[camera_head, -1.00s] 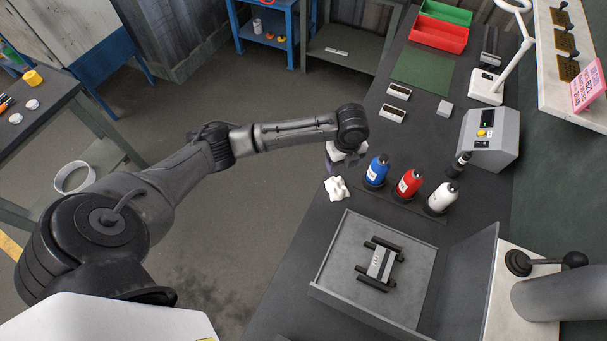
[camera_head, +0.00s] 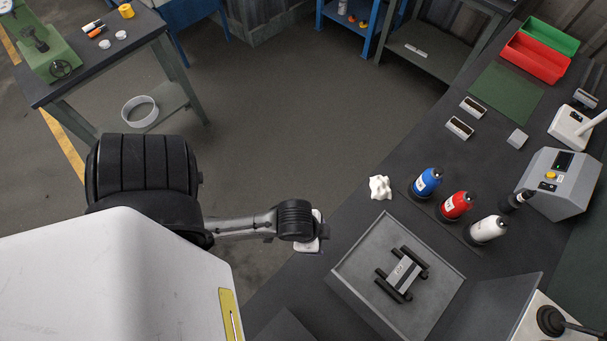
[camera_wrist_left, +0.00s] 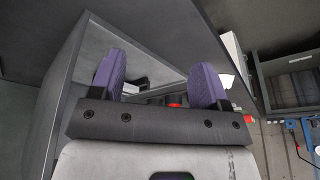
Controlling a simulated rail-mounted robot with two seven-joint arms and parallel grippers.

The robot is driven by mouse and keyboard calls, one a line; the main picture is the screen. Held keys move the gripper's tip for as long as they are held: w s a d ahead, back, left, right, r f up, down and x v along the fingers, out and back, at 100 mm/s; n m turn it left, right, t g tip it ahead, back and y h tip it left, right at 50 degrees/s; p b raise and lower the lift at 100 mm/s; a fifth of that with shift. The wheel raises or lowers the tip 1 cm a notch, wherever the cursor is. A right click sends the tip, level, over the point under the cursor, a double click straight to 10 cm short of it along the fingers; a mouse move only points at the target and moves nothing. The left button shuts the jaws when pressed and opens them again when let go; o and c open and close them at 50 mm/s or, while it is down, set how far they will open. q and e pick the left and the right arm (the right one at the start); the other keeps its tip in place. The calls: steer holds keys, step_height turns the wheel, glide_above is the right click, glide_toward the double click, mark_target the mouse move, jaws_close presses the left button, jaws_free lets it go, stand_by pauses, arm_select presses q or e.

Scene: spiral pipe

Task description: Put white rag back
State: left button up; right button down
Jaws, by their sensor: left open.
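The white rag (camera_head: 380,187) lies crumpled on the dark workbench (camera_head: 350,215), near its left edge and left of the blue bottle (camera_head: 427,182). My left gripper (camera_head: 324,232) is at the bench's left edge, nearer to me than the rag and apart from it. Its fingers are hard to make out in the head view. In the left wrist view its two purple fingers (camera_wrist_left: 158,82) stand apart with nothing held between them. I cannot surely pick out the rag in the wrist view. My right gripper is not in view.
A grey tray (camera_head: 350,262) with a metal part (camera_head: 402,275) sits right of my left gripper. A red bottle (camera_head: 456,205) and a white bottle (camera_head: 488,229) stand beside the blue one. Bare bench lies behind the rag.

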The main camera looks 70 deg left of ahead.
arm_select(q)
steer(key=s, duration=0.1)
steer(key=s+a+n, duration=0.1)
steer(key=s+r+n, duration=0.1)
steer(key=shift+a+y, duration=0.3)
steer(key=shift+y, duration=0.1)
stand_by(2.0)
